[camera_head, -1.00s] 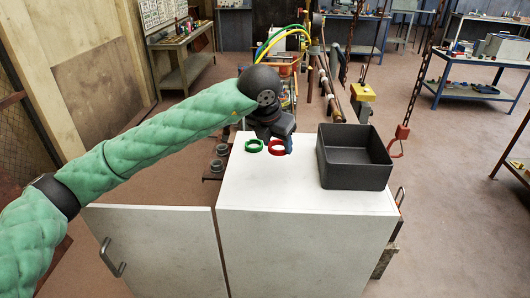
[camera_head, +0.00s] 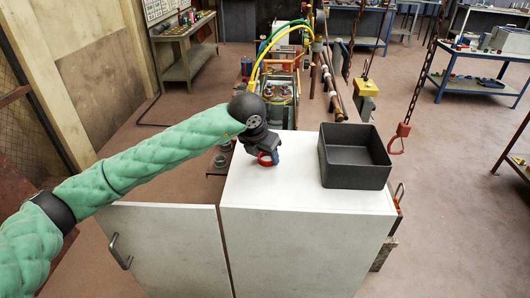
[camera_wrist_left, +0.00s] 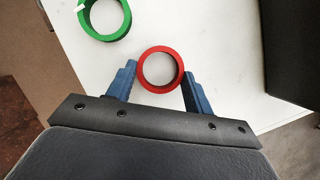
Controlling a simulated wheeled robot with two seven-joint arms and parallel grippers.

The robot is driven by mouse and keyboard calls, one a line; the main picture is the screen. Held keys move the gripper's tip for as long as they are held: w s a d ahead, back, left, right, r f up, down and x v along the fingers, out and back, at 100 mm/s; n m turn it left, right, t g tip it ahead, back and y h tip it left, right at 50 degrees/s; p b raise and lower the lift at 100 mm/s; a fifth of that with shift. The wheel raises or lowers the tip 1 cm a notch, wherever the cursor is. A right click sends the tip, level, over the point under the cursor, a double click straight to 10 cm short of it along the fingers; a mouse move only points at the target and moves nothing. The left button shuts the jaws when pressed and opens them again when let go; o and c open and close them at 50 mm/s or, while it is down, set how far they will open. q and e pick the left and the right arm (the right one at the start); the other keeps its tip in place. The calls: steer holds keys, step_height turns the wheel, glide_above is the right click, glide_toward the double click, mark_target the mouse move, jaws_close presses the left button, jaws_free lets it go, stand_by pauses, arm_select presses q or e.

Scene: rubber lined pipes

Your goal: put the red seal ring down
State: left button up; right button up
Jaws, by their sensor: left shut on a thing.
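The red seal ring (camera_head: 262,161) is between the blue fingers of my left gripper (camera_head: 269,156), over the left back part of the white cabinet top (camera_head: 300,205). In the left wrist view, the fingers of my left gripper (camera_wrist_left: 160,82) touch both sides of the red ring (camera_wrist_left: 160,89). I cannot tell whether the ring touches the cabinet top. A green ring (camera_wrist_left: 89,27) lies on the white top in the left wrist view, apart from the red one. In the head view the green ring is hidden behind my gripper. My right gripper is not in view.
A dark open bin (camera_head: 352,172) stands on the right back of the cabinet top and looks empty. The front of the top is clear. The cabinet door (camera_head: 165,245) stands open at left. A chain with a red hook (camera_head: 400,136) hangs right of the bin.

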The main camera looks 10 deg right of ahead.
arm_select(q)
steer(key=shift+f, duration=0.2)
steer(key=shift+f, duration=0.1)
stand_by(0.4)
steer(key=o, duration=0.9)
steer(key=shift+o, duration=0.2)
